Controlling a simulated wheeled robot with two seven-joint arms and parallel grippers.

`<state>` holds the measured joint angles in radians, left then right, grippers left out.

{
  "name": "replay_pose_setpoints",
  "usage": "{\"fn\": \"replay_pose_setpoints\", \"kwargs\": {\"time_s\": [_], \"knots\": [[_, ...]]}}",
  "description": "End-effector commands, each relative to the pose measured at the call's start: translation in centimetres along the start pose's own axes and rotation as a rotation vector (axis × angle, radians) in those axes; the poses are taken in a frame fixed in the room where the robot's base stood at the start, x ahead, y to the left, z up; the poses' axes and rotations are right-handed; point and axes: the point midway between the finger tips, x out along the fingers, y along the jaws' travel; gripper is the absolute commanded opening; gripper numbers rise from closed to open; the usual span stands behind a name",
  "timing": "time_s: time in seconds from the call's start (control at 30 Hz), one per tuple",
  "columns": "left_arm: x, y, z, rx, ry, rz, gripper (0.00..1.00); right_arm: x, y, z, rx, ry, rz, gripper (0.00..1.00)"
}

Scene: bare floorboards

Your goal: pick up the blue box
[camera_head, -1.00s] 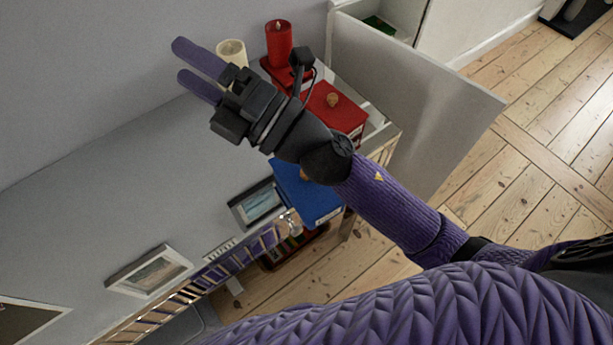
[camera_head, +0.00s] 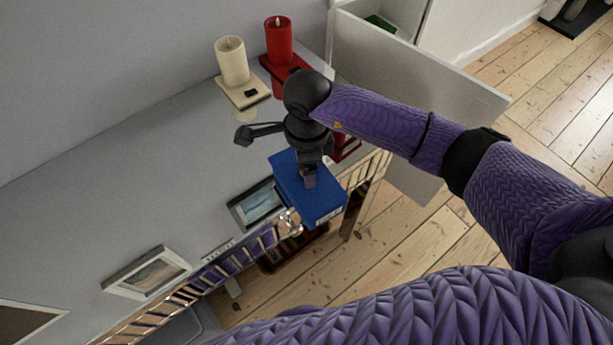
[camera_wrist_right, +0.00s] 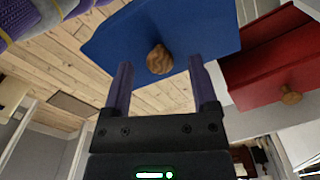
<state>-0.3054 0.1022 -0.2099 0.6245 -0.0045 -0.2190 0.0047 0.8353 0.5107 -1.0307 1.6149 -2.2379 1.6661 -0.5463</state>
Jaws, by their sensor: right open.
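The blue box (camera_head: 325,204) sits at the front edge of the grey surface in the head view, beside a small picture frame. My right gripper (camera_head: 308,178) comes down over its top and covers part of it. In the right wrist view, the blue box (camera_wrist_right: 200,22) fills the top, with a round wooden knob (camera_wrist_right: 159,60) on it. The two purple fingers of my right gripper (camera_wrist_right: 161,66) are open, and the knob shows between their tips. I cannot tell whether the fingers touch the lid. My left gripper is not in view.
A red box (camera_wrist_right: 270,60) with a wooden knob stands beside the blue one. A cream candle (camera_head: 232,62) and a red candle (camera_head: 279,42) stand behind. Picture frames (camera_head: 258,203) (camera_head: 148,272) are at the left. The surface's middle left is clear.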

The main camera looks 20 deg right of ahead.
Motion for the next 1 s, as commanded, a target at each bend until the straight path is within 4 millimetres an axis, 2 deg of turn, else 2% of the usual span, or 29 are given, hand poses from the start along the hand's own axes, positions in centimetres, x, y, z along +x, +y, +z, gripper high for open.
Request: {"fn": "replay_pose_setpoints", "kwargs": {"time_s": [0.07, 0.27, 0.63, 0.9, 1.0], "knots": [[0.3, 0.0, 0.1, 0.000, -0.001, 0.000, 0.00, 0.9, 0.0, 0.0, 0.001, -0.001, 0.002, 0.76], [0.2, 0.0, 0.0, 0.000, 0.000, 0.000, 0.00, 0.9, 0.0, 0.0, 0.001, -0.001, -0.001, 0.76], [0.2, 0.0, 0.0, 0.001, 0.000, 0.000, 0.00, 0.9, 0.0, 0.0, 0.001, -0.002, 0.000, 0.00], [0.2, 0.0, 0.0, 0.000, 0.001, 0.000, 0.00, 0.8, 0.0, 0.0, 0.001, -0.003, 0.000, 0.00], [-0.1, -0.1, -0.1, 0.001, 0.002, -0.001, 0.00, -0.1, -0.1, 0.1, 0.000, -0.004, -0.003, 0.00]]}}
